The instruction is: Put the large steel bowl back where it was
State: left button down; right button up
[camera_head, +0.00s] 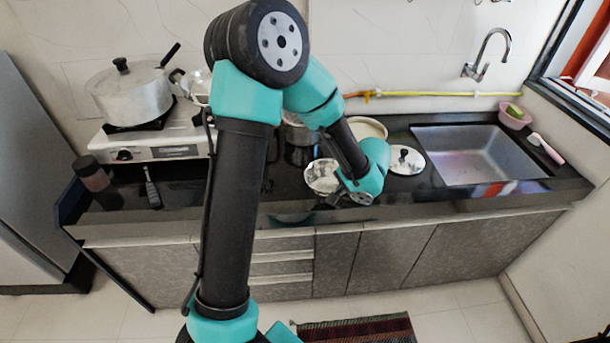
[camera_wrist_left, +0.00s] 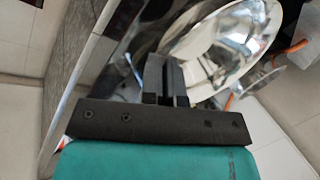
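The large steel bowl (camera_head: 321,174) is shiny and sits at the front of the dark counter, near the middle, in the head view. My left gripper (camera_head: 346,192) reaches down to its right side from above, and the wrist partly covers the bowl. In the left wrist view the bowl (camera_wrist_left: 240,40) fills the upper right, and the fingers (camera_wrist_left: 168,75) are close together at its near rim. They look shut on that rim, though the contact is partly hidden. My right gripper is not in view.
A stove (camera_head: 150,146) with a large lidded pot (camera_head: 130,98) stands at the left. A steel lid (camera_head: 406,160) lies right of the bowl, before the sink (camera_head: 478,155). A pale-topped pot (camera_head: 369,128) and another pot (camera_head: 300,131) stand behind. The counter's front edge (camera_head: 420,200) is close.

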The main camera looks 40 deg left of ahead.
aim_at(317, 164)
pick_arm(q)
jog(key=s+a+f, duration=0.1)
jog(key=s+a, duration=0.3)
jog(key=s, duration=0.3)
jog(key=shift+a+f+n, duration=0.2)
jog(key=shift+f+n, duration=0.1)
jog(key=w+a, duration=0.3)
jog(key=w, duration=0.1)
jog(key=w+a+f, duration=0.1)
jog(key=w+a, duration=0.2)
jog(key=w, duration=0.1)
jog(key=w+a, duration=0.3)
jog(key=w, duration=0.1)
jog(key=shift+a+f, duration=0.2)
jog(key=shift+a, duration=0.05)
jog(key=shift+w+a, duration=0.35)
jog(key=shift+w, duration=0.05)
jog(key=shift+s+f, duration=0.1)
jog(key=shift+f, duration=1.7)
jog(key=shift+d+f, duration=0.1)
jog(key=shift+f, duration=0.05)
jog(key=c, duration=1.4)
grip_release()
